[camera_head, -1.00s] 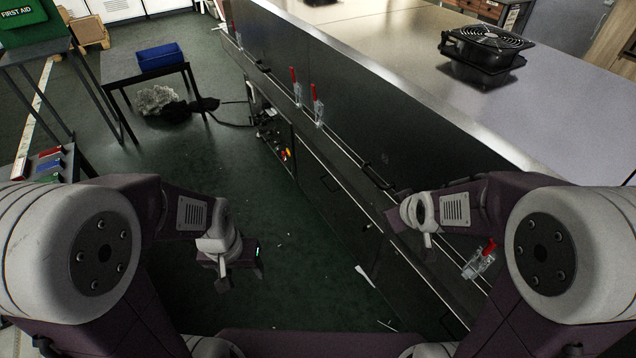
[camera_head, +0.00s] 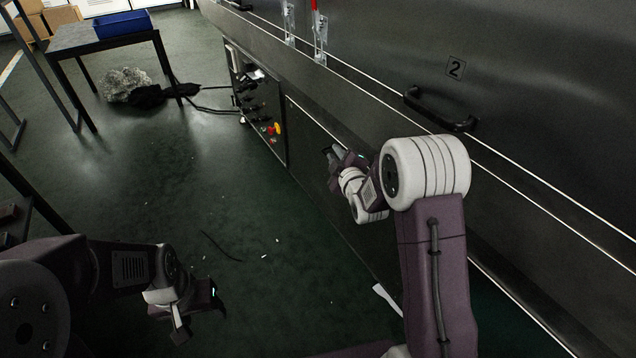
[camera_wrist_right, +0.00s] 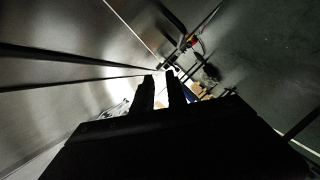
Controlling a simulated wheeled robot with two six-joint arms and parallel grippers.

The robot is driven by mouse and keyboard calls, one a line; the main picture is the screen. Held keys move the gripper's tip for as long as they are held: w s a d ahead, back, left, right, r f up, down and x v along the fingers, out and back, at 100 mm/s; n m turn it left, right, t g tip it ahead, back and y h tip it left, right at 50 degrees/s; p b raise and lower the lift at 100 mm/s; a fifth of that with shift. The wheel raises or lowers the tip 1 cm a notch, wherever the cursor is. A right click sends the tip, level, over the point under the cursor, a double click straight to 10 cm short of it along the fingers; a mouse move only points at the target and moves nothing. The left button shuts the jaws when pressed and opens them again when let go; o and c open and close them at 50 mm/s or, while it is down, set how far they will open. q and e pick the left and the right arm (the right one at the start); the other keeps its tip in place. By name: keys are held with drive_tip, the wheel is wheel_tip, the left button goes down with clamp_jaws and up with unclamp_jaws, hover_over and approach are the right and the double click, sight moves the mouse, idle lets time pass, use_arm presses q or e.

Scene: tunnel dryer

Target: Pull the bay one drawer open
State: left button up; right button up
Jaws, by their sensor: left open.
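A dark lower front panel (camera_head: 308,128) with a pale edge line sits low on the dryer's side; its number, if any, does not show. My right gripper (camera_head: 333,157) is in front of this panel, close to its face. It hides part of the panel, and I cannot tell whether it touches a handle there. In the right wrist view the fingers (camera_wrist_right: 161,84) stand a little apart, with a bright gap and nothing visible between them. My left gripper (camera_head: 203,312) is open and empty, low over the green floor, away from the dryer.
A black bar handle (camera_head: 440,110) is on the upper panel marked 2 (camera_head: 455,68). Clear toggle clamps (camera_head: 320,40) stand along the ledge. A control panel (camera_head: 262,118) with a red knob and cables is farther along. A table with a blue bin (camera_head: 123,24) stands at the back left.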

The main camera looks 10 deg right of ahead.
wheel_tip(320, 180, down, 6)
drive_tip(key=b, duration=0.2)
drive_tip(key=w, duration=0.2)
drive_tip(key=w+f, duration=0.1)
drive_tip(key=w, duration=0.2)
drive_tip(key=w+f, duration=0.1)
drive_tip(key=w, duration=0.1)
drive_tip(key=shift+w+d+b, duration=0.15)
drive_tip(key=shift+w+b, duration=0.2)
drive_tip(key=shift+w, duration=0.05)
use_arm(q)
wheel_tip(320, 180, down, 5)
drive_tip(key=shift+s+f, duration=0.1)
drive_tip(key=shift+s, duration=0.05)
use_arm(e)
drive_tip(key=shift+w+r, duration=0.2)
clamp_jaws()
idle(0.3)
